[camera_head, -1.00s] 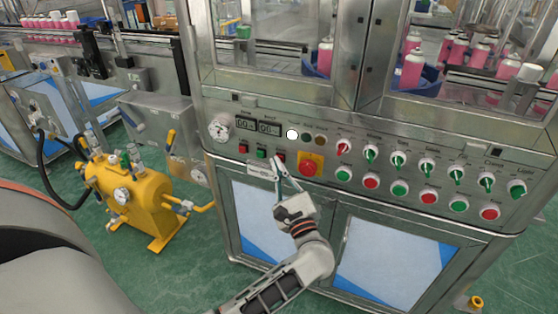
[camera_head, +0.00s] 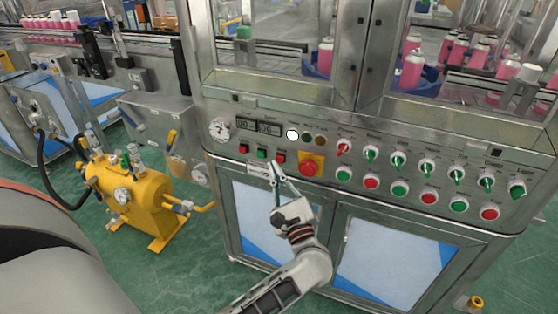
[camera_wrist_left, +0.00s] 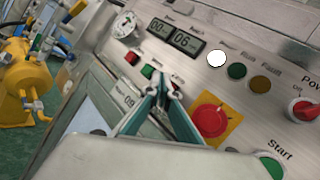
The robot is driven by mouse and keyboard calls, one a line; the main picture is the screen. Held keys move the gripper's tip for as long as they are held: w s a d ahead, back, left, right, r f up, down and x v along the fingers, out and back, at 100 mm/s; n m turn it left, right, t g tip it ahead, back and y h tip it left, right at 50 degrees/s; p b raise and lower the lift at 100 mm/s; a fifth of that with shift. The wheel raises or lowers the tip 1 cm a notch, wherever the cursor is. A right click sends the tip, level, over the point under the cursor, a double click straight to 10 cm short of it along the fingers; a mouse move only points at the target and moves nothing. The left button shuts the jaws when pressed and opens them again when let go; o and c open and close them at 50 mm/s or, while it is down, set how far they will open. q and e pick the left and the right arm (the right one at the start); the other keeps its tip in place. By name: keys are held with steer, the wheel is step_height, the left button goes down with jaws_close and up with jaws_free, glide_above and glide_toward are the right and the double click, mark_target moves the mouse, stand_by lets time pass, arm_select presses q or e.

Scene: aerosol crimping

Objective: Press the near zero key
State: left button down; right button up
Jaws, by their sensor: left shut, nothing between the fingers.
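A row of small square keys sits under two digital displays on the machine's front panel: a red key (camera_head: 243,148), a green key (camera_head: 261,154) and a second red key (camera_head: 280,158). Their labels are too small to read, so I cannot tell which is the zero key. My left gripper (camera_head: 273,168) is shut and empty, its fingertips just below the right red key and seemingly apart from it. In the left wrist view, the fingertips (camera_wrist_left: 164,80) partly cover that red key (camera_wrist_left: 177,84). The green key (camera_wrist_left: 148,71) shows to their left. My right gripper is not in view.
A red emergency knob on a yellow plate (camera_head: 311,165) is right of the fingertips. Rotary switches and round green and red buttons (camera_head: 400,188) continue rightward. A dial gauge (camera_head: 219,129) is at left. A yellow tank (camera_head: 130,195) stands on the floor.

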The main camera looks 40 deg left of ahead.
arm_select(q)
steer(key=shift+s+d+p, duration=0.1)
steer(key=shift+s+d, duration=0.1)
steer(key=shift+s, duration=0.6)
steer(key=shift+s+d+p, duration=0.1)
steer(key=shift+s+d, duration=0.1)
steer(key=shift+s, duration=0.6)
steer(key=shift+s+d+p, duration=0.1)
steer(key=shift+s+d, duration=0.1)
steer(key=shift+s, duration=0.6)
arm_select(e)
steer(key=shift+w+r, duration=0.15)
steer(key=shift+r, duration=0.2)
